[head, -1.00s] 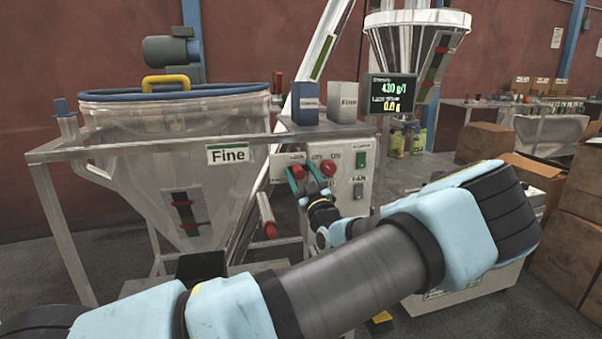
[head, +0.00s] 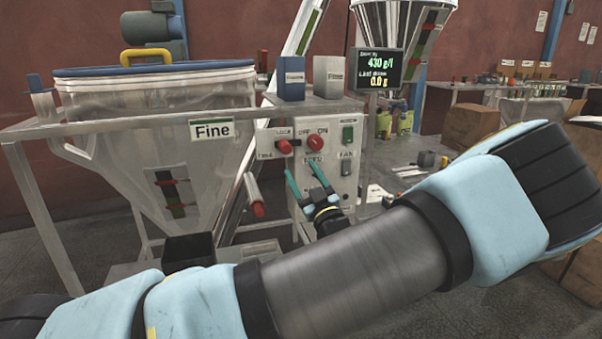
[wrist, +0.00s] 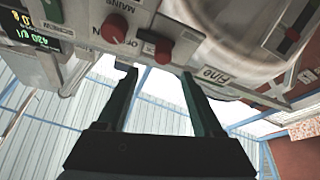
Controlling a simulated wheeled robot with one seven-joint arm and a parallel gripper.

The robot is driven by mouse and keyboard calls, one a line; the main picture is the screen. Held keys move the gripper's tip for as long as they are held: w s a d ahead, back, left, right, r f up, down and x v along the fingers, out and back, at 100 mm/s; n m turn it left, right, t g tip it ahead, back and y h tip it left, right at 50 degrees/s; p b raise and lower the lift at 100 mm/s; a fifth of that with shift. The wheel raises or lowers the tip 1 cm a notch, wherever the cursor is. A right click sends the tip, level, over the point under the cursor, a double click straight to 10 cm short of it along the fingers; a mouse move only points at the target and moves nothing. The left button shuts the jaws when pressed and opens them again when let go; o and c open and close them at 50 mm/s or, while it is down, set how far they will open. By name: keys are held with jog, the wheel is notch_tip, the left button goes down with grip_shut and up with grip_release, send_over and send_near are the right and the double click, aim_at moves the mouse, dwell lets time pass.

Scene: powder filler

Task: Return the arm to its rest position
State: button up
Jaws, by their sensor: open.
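My gripper (head: 306,178) is open, with two thin teal fingers in front of the lower part of the control panel (head: 330,195). Nothing is between the fingers. In the wrist view the gripper (wrist: 160,100) also shows open and empty, with the panel's red knobs above the fingertips. My arm stretches across the lower part of the head view. The panel carries a red knob (head: 315,143) at OFF/ON, a red knob (head: 284,147) to its left, a green switch (head: 347,135) and a grey FAN switch (head: 346,168).
The hopper labelled Fine (head: 120,130) stands left in a metal frame. A display (head: 376,67) reads 430 g/l and 0.0 g. A blue box (head: 291,79) and a grey box (head: 328,77) stand on the panel. A dark container (head: 188,248) sits below the hopper. Cardboard boxes stand right.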

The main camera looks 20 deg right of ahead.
jog(key=w+a+f+g+y+p, duration=0.1)
jog(key=w+a+f+g, duration=0.4)
jog(key=a, duration=0.4)
jog(key=w+a+f+g+y+p, duration=0.1)
jog(key=w+a+f+g, duration=0.2)
jog(key=a+f+g, duration=0.35)
jog(key=s+a+r+m+g, duration=0.1)
jog(key=s+a+r+g, duration=0.2)
jog(key=s+a, duration=0.3)
jog(key=s+a+r+m+g+h+p, duration=0.1)
jog(key=s+a+r+m+g, duration=0.1)
jog(key=s+a+r, duration=0.3)
jog(key=s+a+r+m+g+h+p, duration=0.1)
jog(key=s+a+r+m+g, duration=0.1)
jog(key=s+a, duration=0.5)
jog(key=shift+s+a+r+g, duration=0.3)
jog(key=shift+a+r+g, duration=0.7)
jog(key=shift+a, duration=0.25)
